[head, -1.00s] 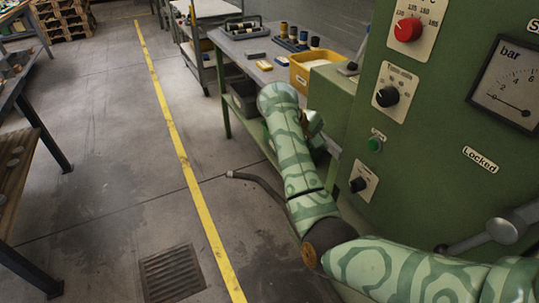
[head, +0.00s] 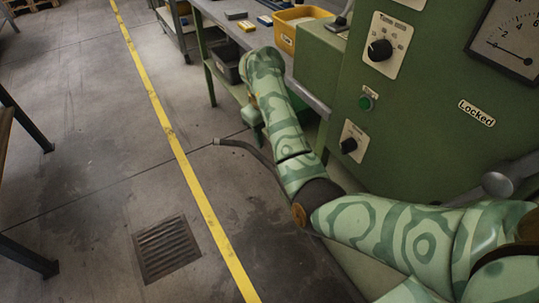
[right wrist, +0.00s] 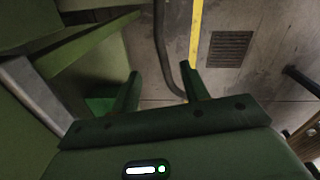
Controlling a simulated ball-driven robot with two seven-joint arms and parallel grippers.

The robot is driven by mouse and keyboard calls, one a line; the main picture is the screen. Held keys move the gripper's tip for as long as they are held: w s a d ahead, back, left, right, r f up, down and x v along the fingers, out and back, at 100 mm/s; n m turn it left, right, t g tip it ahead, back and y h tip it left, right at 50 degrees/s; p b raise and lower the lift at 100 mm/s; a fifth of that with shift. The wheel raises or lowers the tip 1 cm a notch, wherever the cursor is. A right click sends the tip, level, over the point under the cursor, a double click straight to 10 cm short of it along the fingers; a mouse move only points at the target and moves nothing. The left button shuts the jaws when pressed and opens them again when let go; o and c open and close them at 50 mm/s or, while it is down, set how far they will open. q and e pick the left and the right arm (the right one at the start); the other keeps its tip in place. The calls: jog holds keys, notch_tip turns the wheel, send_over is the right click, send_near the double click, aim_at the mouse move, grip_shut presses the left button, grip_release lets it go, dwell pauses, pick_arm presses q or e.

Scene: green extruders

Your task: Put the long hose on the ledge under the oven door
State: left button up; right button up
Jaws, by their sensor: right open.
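The long hose (head: 240,146) is dark and lies on the floor, with a lighter end piece at its left end; its other end passes out of sight behind my right arm. In the right wrist view the hose (right wrist: 161,40) runs down between my fingers and bends toward the right finger. My right gripper (right wrist: 160,69) is open and empty, apparently above the hose. In the head view my right gripper (head: 250,118) is mostly hidden by its own arm. The green oven cabinet (head: 420,120) stands at right; I cannot make out the ledge clearly. My left gripper is out of view.
A workbench (head: 228,28) with a yellow bin (head: 290,40) stands at the back, close to my right arm. A dark crate (head: 226,62) sits on its lower shelf. A floor grate (head: 166,250) and yellow line (head: 180,155) lie on open floor at left.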

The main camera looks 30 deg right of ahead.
jog(key=b, duration=0.5)
send_over(271, 166)
notch_tip(271, 166, down, 10)
jog(key=shift+s+a+r, duration=0.1)
jog(key=shift+a+r, duration=0.05)
jog(key=shift+r, duration=0.1)
notch_tip(271, 166, down, 4)
jog(key=shift+r+b, duration=0.25)
jog(key=shift+b, duration=0.45)
jog(key=shift+d+f, duration=0.2)
jog(key=shift+f, duration=0.3)
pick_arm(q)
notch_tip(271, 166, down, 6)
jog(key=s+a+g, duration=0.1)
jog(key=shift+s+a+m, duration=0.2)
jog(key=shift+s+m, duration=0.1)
pick_arm(e)
grip_shut()
